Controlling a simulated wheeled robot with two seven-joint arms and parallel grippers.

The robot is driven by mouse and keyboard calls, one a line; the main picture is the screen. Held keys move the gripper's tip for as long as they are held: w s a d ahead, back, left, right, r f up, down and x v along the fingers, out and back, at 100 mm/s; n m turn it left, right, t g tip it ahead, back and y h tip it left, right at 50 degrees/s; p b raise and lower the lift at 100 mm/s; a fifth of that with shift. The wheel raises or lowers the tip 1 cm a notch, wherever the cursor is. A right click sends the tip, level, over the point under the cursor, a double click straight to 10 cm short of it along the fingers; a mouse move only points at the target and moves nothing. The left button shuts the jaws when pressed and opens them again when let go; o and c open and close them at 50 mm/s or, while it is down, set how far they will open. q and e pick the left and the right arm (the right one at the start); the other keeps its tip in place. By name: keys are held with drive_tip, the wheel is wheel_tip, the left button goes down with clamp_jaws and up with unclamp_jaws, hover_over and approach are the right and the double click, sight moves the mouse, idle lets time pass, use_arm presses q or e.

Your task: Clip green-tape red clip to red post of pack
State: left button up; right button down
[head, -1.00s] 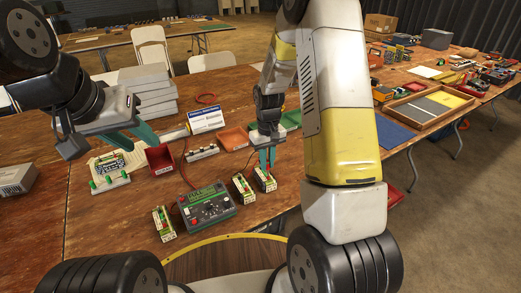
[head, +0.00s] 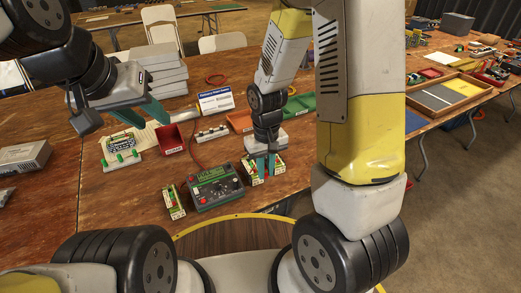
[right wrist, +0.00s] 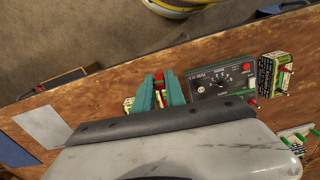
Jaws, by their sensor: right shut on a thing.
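My right gripper (head: 260,168) is low over the middle pack (head: 250,180), with the right-hand pack (head: 279,164) just beside it. In the right wrist view, its teal fingers (right wrist: 159,90) are shut on a small red thing (right wrist: 158,78), apparently the red clip. Its green tape and whether it touches a post cannot be made out. A third pack (head: 173,202) stands left of the dark charger (head: 215,187); it also shows in the right wrist view (right wrist: 274,74). My left gripper (head: 142,115) is open and empty over the table at left.
A red bin (head: 173,138), an orange bin (head: 240,121) and a green bin (head: 301,104) stand behind. A white rack (head: 212,134) sits behind the charger. A white board with green pieces (head: 121,152) lies at left. A red cable (head: 191,150) runs behind the charger.

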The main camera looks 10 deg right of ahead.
wheel_tip(320, 180, up, 2)
drive_tip(key=shift+r, duration=0.25)
drive_tip(key=w+a, duration=0.2)
drive_tip(key=w, duration=0.8)
drive_tip(key=shift+w, duration=0.2)
drive_tip(key=shift+f, duration=0.15)
drive_tip(key=shift+f, duration=3.45)
drive_tip(key=shift+f, duration=0.2)
drive_tip(key=c, duration=1.3)
unclamp_jaws()
